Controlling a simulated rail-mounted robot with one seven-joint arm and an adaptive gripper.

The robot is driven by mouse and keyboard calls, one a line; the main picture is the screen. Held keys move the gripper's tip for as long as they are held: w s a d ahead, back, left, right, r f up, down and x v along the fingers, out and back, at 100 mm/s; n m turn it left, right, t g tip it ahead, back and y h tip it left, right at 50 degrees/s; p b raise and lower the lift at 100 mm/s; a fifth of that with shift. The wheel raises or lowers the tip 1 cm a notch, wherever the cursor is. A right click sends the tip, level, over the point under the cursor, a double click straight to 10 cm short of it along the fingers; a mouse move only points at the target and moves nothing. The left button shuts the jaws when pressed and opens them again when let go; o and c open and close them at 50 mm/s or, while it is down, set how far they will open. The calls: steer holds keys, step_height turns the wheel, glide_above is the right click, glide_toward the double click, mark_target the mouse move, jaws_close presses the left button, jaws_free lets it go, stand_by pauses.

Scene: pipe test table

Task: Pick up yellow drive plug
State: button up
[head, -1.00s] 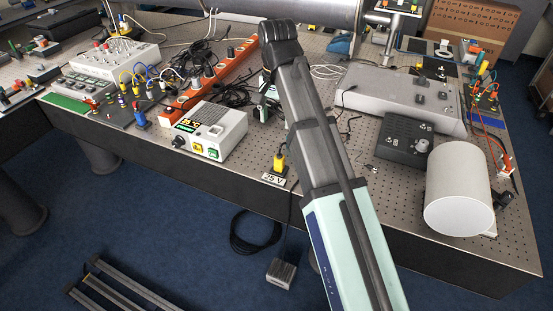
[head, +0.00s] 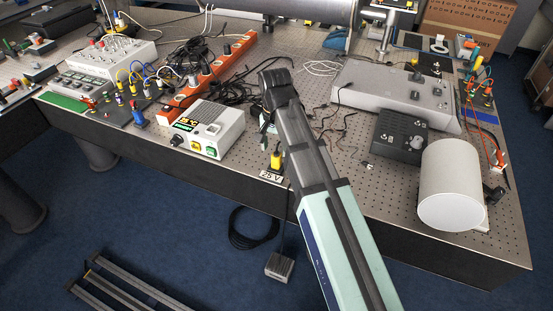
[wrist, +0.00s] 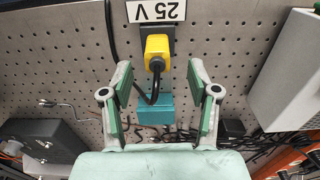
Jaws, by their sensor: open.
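The yellow drive plug (head: 276,160) stands in a dark socket near the front edge of the perforated table, behind the "25 V" label (head: 271,176). In the wrist view the plug (wrist: 157,50) has a black cable curling from it, and the label (wrist: 157,10) is above it. My gripper (wrist: 158,76) is open, with green-padded fingers to the left and right of the plug's line. The plug lies just beyond the fingertips, and I see no contact. In the head view my arm hides most of the gripper (head: 266,122).
A teal block (wrist: 155,110) shows between the fingers in the wrist view. A white power supply box (head: 209,130) stands left of the plug. A black box (head: 400,138) and a white cylinder (head: 450,185) stand to the right. Loose black cables lie behind.

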mark_target(276, 155)
steer(key=shift+d+f+p, duration=0.2)
steer(key=shift+f+p, duration=0.9)
steer(key=shift+f, duration=1.55)
jaws_close()
